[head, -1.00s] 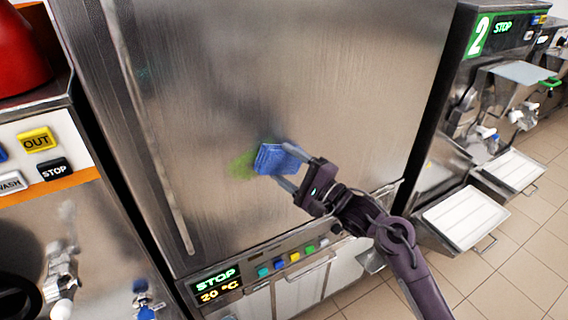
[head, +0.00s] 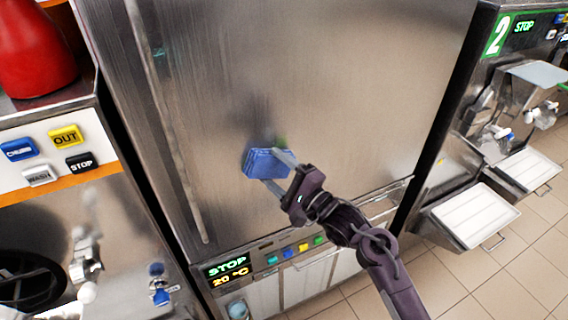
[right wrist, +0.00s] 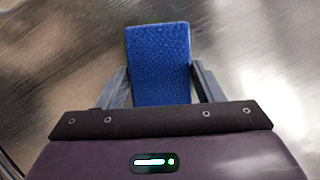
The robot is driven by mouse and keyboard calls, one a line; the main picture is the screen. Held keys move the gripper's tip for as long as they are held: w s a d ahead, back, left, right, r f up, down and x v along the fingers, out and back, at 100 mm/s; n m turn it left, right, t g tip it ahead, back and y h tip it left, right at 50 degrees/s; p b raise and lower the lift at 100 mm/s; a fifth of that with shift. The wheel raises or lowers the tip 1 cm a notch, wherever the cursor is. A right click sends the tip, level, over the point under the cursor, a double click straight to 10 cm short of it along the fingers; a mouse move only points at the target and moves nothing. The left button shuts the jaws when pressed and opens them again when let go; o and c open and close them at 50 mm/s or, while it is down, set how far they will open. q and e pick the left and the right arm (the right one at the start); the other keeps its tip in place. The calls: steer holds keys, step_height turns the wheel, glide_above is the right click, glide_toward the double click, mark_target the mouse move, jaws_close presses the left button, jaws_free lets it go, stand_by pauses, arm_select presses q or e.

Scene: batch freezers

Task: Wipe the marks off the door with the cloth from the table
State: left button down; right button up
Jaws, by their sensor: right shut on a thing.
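The blue folded cloth (head: 265,164) is held in my right gripper (head: 277,170), against or very close to the steel door (head: 340,90); exact contact is hard to tell. A small green mark (head: 281,142) shows on the door just above and right of the cloth; the cloth or finger may hide more of it. A faint teal spot (head: 159,54) lies near the door's upper left; I cannot tell what it is. In the right wrist view the cloth (right wrist: 160,60) sits between the two fingers of my right gripper (right wrist: 161,82). My left gripper is not in view.
A machine with buttons (head: 66,137) stands left; machine 2 with white trays (head: 475,213) stands right.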

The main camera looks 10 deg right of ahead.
mark_target(257, 173)
steer(key=shift+s+a, duration=0.2)
steer(key=shift+a, duration=0.35)
steer(key=shift+s+a, duration=0.15)
steer(key=shift+a, duration=0.35)
steer(key=shift+s+a+r+p, duration=0.1)
steer(key=shift+s+a+p, duration=0.2)
steer(key=shift+a+p, duration=0.45)
steer(key=shift+s+a, duration=0.15)
steer(key=shift+a, duration=0.45)
steer(key=shift+s+a, duration=0.15)
steer(key=shift+a, duration=0.4)
steer(key=shift+r+p, duration=0.35)
steer(key=shift+r, duration=0.9)
steer(key=shift+w+d, duration=0.65)
steer(key=shift+d, duration=1.3)
steer(key=shift+w+d, duration=0.6)
steer(key=shift+d, duration=1.35)
steer(key=shift+w+d, duration=0.65)
steer(key=shift+d, duration=1.3)
steer(key=shift+s+a, duration=0.65)
steer(key=shift+a, duration=1.3)
steer(key=shift+s+a, duration=0.65)
steer(key=shift+a, duration=1.35)
steer(key=shift+s+a, duration=0.65)
steer(key=shift+a, duration=1.3)
steer(key=shift+d, duration=0.1)
